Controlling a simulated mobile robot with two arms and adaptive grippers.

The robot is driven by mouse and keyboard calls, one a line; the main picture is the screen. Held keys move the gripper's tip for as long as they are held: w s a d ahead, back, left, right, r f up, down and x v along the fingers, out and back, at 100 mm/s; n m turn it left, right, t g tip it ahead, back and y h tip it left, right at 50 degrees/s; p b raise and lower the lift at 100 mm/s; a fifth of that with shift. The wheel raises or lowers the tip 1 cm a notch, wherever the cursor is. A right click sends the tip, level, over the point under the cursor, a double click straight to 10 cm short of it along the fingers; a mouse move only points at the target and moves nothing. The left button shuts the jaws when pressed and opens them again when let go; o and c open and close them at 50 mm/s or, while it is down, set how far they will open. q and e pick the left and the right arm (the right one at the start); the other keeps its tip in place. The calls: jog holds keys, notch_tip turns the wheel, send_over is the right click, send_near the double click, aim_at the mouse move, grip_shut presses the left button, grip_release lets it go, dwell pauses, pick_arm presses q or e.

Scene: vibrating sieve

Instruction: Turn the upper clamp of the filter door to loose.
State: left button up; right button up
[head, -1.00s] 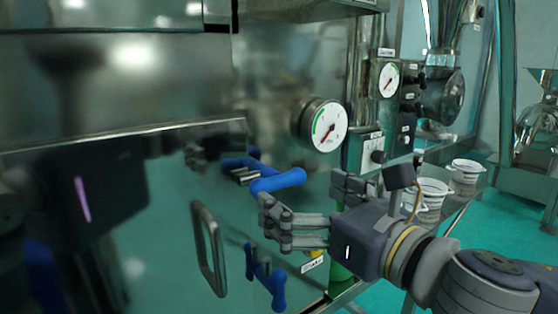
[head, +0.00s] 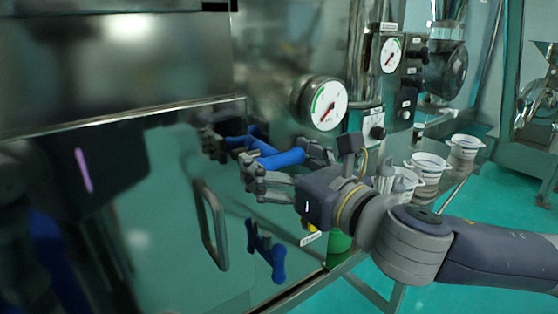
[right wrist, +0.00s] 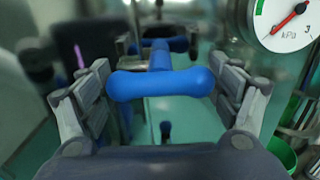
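The upper clamp (head: 282,159) of the filter door has a blue T-shaped handle. It stands out near the door's upper right edge. My right gripper (head: 276,156) is at this handle, with one finger on either side of it. In the right wrist view the blue crossbar (right wrist: 160,84) lies level between the two open fingers, close to both finger pads; I cannot tell if they touch it. The filter door (head: 170,215) is shiny metal with a bar handle (head: 212,225). My left gripper is not in view.
A lower blue clamp (head: 266,252) sits below on the door edge. A round gauge (head: 326,105) is just above and right of my right gripper; it also shows in the right wrist view (right wrist: 285,20). White cups (head: 428,166) stand to the right. A green container (head: 339,246) is below.

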jog(key=shift+m, duration=0.3)
jog(key=m, duration=0.3)
jog(key=shift+m, duration=0.4)
jog(key=m, duration=0.4)
jog(key=shift+m, duration=0.3)
jog(key=m+p, duration=0.1)
jog(key=m, duration=0.3)
jog(key=shift+m+p, duration=0.4)
jog(key=shift+m, duration=2)
jog(key=o, duration=1)
jog(key=shift+c, duration=0.2)
